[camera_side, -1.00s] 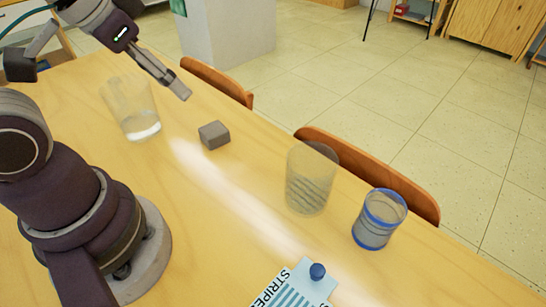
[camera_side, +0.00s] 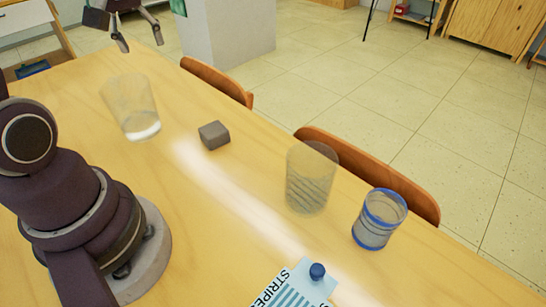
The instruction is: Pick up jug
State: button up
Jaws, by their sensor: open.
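Three see-through vessels stand upright on the table, and I cannot tell which one is the jug, as no handle shows. A clear vessel with a whitish base (camera_side: 142,128) stands at the left. A clear vessel with dark slanted stripes (camera_side: 309,182) stands right of centre. A smaller vessel with blue bands (camera_side: 378,220) stands to its right. My gripper (camera_side: 140,44) is at the top left edge of the view, fingers spread and empty, pointing down. It is apart from all three vessels, and nearest in the picture to the left one.
A grey block (camera_side: 214,135) lies between the left and striped vessels. A card reading "STRIPES" with a blue knob (camera_side: 317,271) is at the front edge. Two wooden chairs (camera_side: 395,180) stand along the far table edge. The wooden table (camera_side: 205,210) is bare in the middle.

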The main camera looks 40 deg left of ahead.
aim_at(116, 90)
jog(key=s+a+f+n+g, duration=0.35)
jog(key=s+a+n, duration=0.2)
jog(key=a, duration=0.45)
jog(key=shift+t+y, duration=0.35)
jog(key=shift+y, duration=0.05)
jog(key=x, duration=0.7)
jog(key=w+x, duration=0.1)
jog(key=x, duration=0.3)
jog(key=shift+d+f, duration=0.1)
jog(key=shift+f, duration=0.15)
grip_shut()
